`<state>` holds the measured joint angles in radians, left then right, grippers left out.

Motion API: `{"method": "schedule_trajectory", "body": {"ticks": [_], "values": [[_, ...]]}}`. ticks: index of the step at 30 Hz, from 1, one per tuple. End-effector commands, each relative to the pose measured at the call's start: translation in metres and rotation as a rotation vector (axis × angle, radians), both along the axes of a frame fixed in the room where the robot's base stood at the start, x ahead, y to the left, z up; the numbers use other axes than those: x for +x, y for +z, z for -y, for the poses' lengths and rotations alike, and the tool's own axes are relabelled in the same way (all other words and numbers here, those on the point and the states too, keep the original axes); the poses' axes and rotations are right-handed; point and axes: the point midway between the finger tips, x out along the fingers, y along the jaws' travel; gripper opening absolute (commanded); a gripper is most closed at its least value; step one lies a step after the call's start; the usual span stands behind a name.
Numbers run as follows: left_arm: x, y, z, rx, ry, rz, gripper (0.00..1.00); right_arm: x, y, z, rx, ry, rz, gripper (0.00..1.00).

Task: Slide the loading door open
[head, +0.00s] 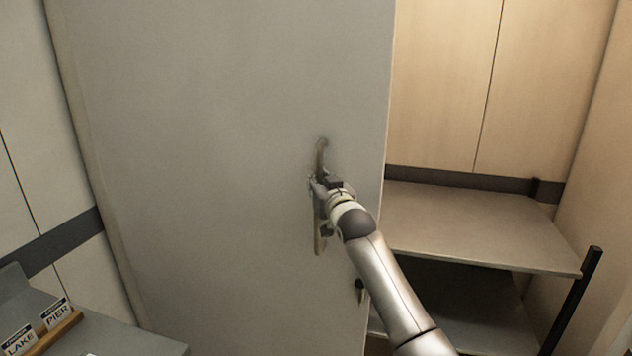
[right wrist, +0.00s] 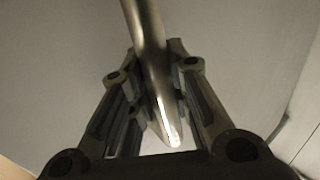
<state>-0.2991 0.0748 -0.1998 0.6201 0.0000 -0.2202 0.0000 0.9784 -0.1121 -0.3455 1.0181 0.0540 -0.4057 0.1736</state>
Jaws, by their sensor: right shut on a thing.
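The loading door (head: 210,120) is a tall, plain grey panel that fills the middle of the head view. To the right of its right edge an opening shows a space behind. A curved metal handle (head: 320,240) stands upright on the door near that edge. My right gripper (head: 319,184) is at the handle, and its arm hides part of it. In the right wrist view the fingers (right wrist: 157,90) of my right gripper are on both sides of the handle bar (right wrist: 150,40) and shut on it. My left gripper is not in view.
Behind the opening is a shelf rack (head: 470,225) with a dark post (head: 575,300) at its front right. A grey table (head: 110,338) at the lower left bears a wooden holder (head: 60,332) with cards reading LAKE and PIER. A dark lock-like piece (head: 360,287) is low on the door.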

Motion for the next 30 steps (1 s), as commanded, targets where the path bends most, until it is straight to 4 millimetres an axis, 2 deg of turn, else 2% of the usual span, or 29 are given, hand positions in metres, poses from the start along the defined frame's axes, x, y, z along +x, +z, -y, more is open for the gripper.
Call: {"method": "schedule_trajectory", "body": {"ticks": [5, 6, 11, 23, 30], "values": [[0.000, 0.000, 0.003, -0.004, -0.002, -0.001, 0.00, 0.000, -0.004, 0.001, -0.002, -0.001, -0.007, 0.00], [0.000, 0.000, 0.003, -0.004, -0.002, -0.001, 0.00, 0.000, -0.004, 0.001, -0.002, -0.002, -0.008, 0.20], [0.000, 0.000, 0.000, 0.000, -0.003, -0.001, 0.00, 0.000, -0.003, 0.001, -0.001, -0.002, -0.006, 0.40], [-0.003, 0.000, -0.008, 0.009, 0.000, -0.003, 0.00, -0.002, -0.002, 0.001, 0.000, -0.001, -0.003, 0.41], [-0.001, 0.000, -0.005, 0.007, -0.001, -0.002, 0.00, -0.018, -0.002, 0.007, 0.000, -0.001, -0.002, 0.41]]}}
